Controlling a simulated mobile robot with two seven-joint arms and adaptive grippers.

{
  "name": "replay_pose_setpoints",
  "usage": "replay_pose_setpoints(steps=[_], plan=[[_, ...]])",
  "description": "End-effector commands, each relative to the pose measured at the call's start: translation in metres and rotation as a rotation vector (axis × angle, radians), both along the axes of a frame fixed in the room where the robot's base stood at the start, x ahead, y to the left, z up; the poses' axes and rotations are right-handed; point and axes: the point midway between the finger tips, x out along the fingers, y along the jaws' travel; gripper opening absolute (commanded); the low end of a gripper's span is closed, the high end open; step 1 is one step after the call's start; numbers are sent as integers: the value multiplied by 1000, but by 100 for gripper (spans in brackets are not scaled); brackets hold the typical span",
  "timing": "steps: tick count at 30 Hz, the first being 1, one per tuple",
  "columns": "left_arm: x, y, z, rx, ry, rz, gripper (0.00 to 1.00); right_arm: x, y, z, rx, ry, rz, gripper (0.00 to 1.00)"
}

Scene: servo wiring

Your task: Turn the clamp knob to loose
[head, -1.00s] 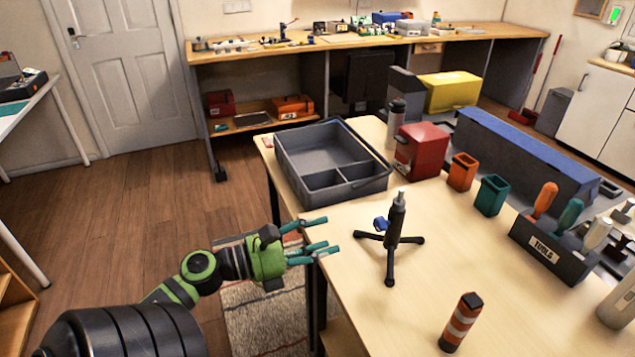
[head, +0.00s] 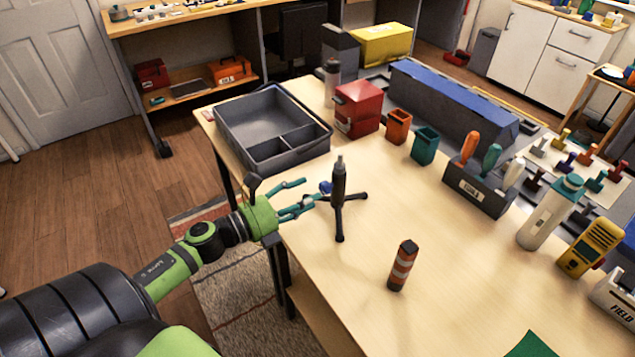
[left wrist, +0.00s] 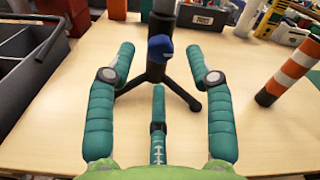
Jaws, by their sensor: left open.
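A small black tripod clamp stand (head: 339,188) stands upright on the light wooden table, and it also shows in the left wrist view (left wrist: 162,25). Its blue clamp knob (head: 325,187) sticks out from the post on the side facing my left gripper. In the left wrist view the knob (left wrist: 160,48) sits straight ahead, between and beyond the fingertips. My left gripper (head: 302,195) is open, with its teal fingers spread and nothing between them. Its fingertips are close to the knob but look apart from it. My right gripper is in neither view.
A grey open tray (head: 232,124) stands behind the stand. An orange-and-white striped cylinder (head: 402,265) stands on the table to the right. Red box (head: 358,107), orange cup (head: 398,127), teal cup (head: 425,145) and tool holder (head: 472,192) stand farther back. The table front is mostly clear.

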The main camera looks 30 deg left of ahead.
Motion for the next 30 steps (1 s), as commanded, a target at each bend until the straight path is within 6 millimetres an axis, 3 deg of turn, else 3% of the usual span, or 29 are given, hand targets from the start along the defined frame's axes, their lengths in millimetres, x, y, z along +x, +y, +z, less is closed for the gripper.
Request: replay_pose_setpoints(steps=[9,20,24,30], plan=[[34,-14,2,2,-2,1,53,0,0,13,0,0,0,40],[38,-16,0,3,-1,0,53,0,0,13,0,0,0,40],[38,-16,0,3,-1,0,0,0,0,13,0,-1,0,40],[38,-16,1,2,-2,0,0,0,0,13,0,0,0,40]])
